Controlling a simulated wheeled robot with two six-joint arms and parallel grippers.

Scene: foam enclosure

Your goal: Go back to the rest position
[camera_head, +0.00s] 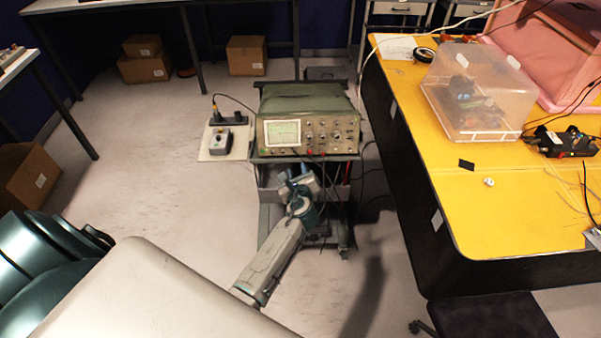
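My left arm comes in from the lower left, with its grey forearm reaching up to the front of a trolley. My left gripper (296,179) is at the far end of it, small and dark, just below the trolley's top. It overlaps the trolley's front in the picture, and I cannot tell whether it touches. Its fingers are too unclear to show whether they are open or shut. I see nothing clearly held. My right gripper is not in view.
An oscilloscope (308,132) stands on the trolley (345,212). A white board (214,149) with a small control box (222,140) is at its left. A yellow table (487,221) with a clear plastic box (476,95) stands at right. Cardboard boxes (246,55) lie behind.

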